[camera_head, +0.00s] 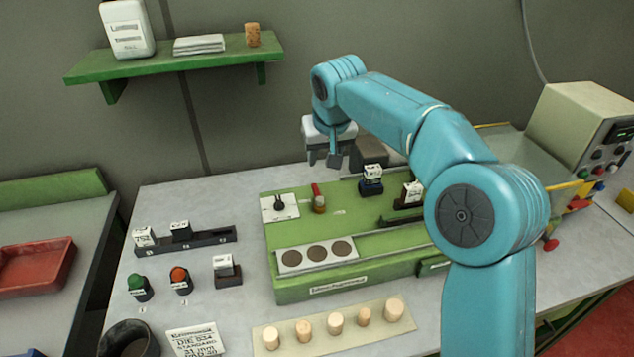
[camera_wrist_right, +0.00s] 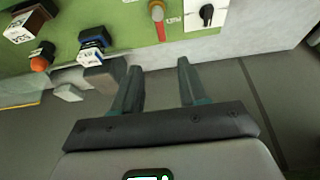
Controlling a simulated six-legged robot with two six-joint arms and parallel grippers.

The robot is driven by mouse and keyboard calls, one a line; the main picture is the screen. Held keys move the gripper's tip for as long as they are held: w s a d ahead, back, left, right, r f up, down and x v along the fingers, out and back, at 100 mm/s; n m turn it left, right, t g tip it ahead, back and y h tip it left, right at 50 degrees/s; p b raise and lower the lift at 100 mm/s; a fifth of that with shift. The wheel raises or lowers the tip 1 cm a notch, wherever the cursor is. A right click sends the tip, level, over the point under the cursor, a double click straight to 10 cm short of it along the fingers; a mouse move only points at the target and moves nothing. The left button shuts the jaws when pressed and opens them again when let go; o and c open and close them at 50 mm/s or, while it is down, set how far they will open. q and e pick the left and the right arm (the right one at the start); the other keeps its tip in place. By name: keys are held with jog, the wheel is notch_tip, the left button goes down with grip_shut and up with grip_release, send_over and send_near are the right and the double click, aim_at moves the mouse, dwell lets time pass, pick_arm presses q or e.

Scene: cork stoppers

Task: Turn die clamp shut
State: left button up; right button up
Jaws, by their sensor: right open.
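A green machine bed (camera_head: 350,277) stands on the grey table. At its back left is a white plate with a black knob (camera_head: 279,204). Right of it stands a small red-handled lever (camera_head: 316,190) on a brownish base; I cannot tell which of the two is the die clamp. Both show at the top of the right wrist view, the lever (camera_wrist_right: 157,14) and the knob (camera_wrist_right: 206,14). My right gripper (camera_head: 325,158) is open and empty, above and behind them. The wrist view shows its fingers (camera_wrist_right: 160,85) apart with nothing between. My left gripper is out of view.
Labelled blocks (camera_head: 371,182) stand right of the lever, close to my right arm. Several corks (camera_head: 336,322) stand on a front strip. Green and orange buttons (camera_head: 180,278) and a dark rail (camera_head: 200,242) lie left. A shelf (camera_head: 180,62) hangs on the wall.

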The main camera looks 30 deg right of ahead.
aim_at(316, 189)
jog(key=p+x, duration=0.1)
jog(key=x, duration=1.3)
jog(key=shift+w+a+f, duration=0.1)
jog(key=shift+w+f, duration=0.15)
jog(key=shift+s+r, duration=0.2)
jog(key=shift+s, duration=0.1)
jog(key=shift+w+f, duration=0.1)
jog(key=shift+w, duration=0.05)
grip_shut()
